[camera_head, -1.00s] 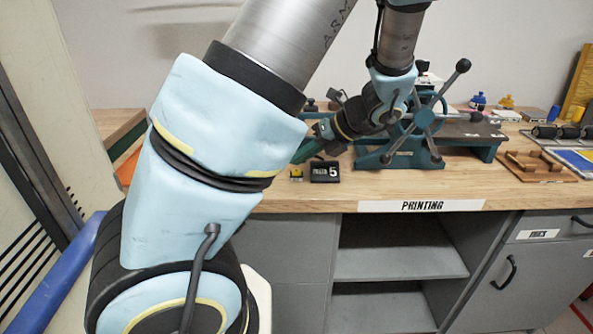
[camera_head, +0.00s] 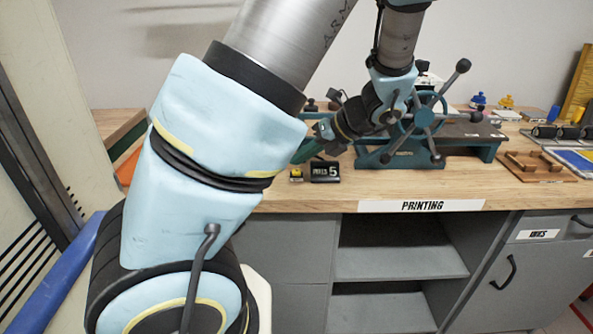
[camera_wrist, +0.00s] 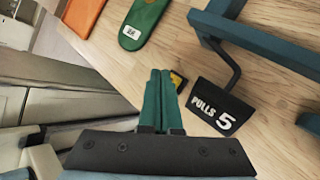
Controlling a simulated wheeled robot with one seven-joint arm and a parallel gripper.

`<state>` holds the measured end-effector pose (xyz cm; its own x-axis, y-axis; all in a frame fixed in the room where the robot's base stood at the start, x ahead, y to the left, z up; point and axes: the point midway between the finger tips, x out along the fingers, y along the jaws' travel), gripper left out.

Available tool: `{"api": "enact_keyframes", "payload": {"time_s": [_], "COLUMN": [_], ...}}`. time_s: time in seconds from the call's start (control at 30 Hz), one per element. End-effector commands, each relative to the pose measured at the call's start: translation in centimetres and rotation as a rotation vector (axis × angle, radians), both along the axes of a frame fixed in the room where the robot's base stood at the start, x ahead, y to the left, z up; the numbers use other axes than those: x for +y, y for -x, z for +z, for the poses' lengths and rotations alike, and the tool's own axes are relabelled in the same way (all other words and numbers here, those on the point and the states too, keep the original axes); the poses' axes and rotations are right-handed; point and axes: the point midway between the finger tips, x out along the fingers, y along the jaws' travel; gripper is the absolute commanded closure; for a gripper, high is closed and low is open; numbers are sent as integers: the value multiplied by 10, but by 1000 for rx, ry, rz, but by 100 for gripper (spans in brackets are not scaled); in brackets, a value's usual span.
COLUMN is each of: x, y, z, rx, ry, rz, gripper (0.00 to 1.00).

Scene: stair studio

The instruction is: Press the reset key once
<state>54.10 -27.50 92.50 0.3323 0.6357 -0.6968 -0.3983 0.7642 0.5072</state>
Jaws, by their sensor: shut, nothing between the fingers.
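The reset key is a small yellow and black block (camera_head: 296,174) at the bench's front edge, just left of the black "PULLS 5" counter sign (camera_head: 325,172). In the wrist view the yellow-topped key (camera_wrist: 177,80) shows only partly, behind the right fingertip. The "PULLS 5" sign (camera_wrist: 222,106) lies to the right of the fingers there. My gripper (camera_wrist: 160,75) is shut and empty, its green fingers pointing at the bench beside the key. I cannot tell whether the fingertips touch the key.
The teal press with a spoked wheel (camera_head: 415,125) stands right behind the sign. In the wrist view a green labelled piece (camera_wrist: 142,22) and an orange piece (camera_wrist: 86,14) lie on the bench (camera_wrist: 270,60). Open shelves (camera_head: 395,262) are below the bench front.

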Motion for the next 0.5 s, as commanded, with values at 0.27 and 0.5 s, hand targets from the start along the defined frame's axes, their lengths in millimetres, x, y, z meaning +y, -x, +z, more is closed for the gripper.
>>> {"api": "enact_keyframes", "payload": {"time_s": [0.27,0.5], "x": [0,0], "y": [0,0], "z": [-2,-8], "rx": [0,1], "ry": [-1,0], "rz": [1,1], "gripper": [100,100]}}
